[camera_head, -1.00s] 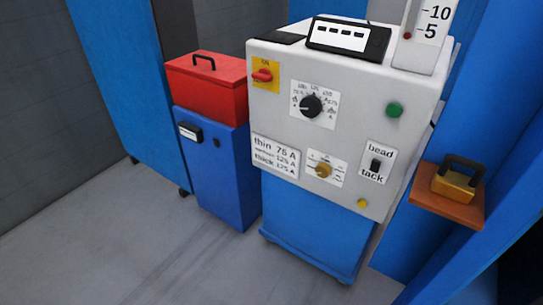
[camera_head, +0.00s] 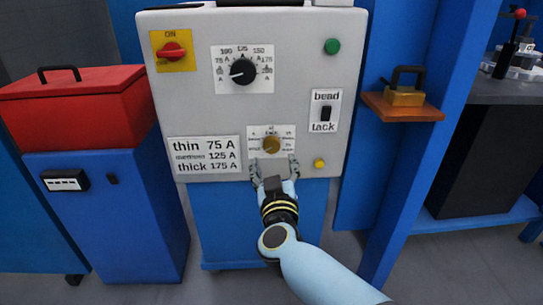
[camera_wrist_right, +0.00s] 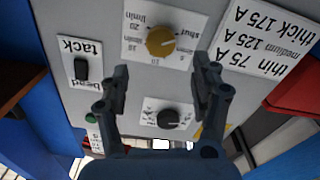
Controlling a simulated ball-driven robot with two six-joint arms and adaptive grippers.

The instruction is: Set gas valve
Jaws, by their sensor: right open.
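The gas valve is a round brass knob (camera_head: 271,145) on a white scale plate, low on the grey front panel (camera_head: 205,115). In the right wrist view the knob (camera_wrist_right: 160,41) appears upside down, with the scale marks "shut", "10" and "20 l/min" around it. My right gripper (camera_head: 273,168) is open and empty, just below the knob in the head view, with its fingers pointing at the panel. In the right wrist view the two fingertips (camera_wrist_right: 161,68) are spread to either side, with the knob beyond and between them. I cannot tell whether they touch the panel. My left gripper is not in view.
A black current dial (camera_head: 243,71), a red switch (camera_head: 172,52), a green button (camera_head: 332,46), a bead/tack switch (camera_head: 326,113) and a small yellow button (camera_head: 319,163) surround the valve. A red box (camera_head: 75,110) stands left; an orange shelf (camera_head: 402,108) is right.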

